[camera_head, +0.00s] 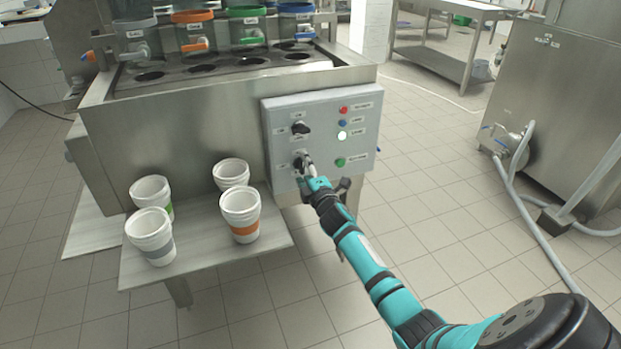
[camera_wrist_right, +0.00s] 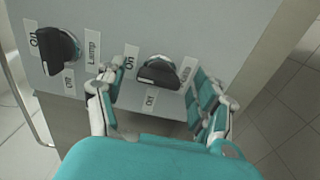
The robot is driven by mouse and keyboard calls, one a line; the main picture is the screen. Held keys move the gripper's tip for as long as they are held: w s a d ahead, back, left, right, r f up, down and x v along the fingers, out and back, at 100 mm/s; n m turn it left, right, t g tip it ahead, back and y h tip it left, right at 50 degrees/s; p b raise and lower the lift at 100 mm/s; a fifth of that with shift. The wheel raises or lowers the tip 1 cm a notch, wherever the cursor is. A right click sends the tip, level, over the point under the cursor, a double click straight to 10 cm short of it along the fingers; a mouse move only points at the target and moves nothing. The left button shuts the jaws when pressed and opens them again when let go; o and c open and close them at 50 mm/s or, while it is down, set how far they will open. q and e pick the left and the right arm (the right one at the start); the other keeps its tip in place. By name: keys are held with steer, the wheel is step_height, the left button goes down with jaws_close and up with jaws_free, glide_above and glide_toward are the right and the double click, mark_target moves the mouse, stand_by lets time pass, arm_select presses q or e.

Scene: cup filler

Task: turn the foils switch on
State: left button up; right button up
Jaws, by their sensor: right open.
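The foils switch, a black rotary knob (camera_wrist_right: 160,74) on a grey panel, lies in the middle of the right wrist view. Labels reading On and Off are beside it, and another label is partly covered by a finger. Its handle lies roughly crosswise in that view. My right gripper (camera_wrist_right: 157,100) is open, with one finger on each side of the knob; I cannot tell whether they touch it. In the head view my right gripper (camera_head: 306,167) is at the lower knob of the control panel (camera_head: 360,100) and partly hides it. My left gripper is not in view.
The lamp knob (camera_wrist_right: 57,50) is beside the foils knob; it is the upper knob in the head view (camera_head: 300,128). Indicator lights include a bright white one (camera_head: 342,135). White cups (camera_head: 240,212) stand on a shelf (camera_head: 200,270) left of my arm.

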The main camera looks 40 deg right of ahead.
steer(key=v, duration=1.1)
steer(key=shift+s, duration=0.3)
steer(key=shift+f, duration=0.1)
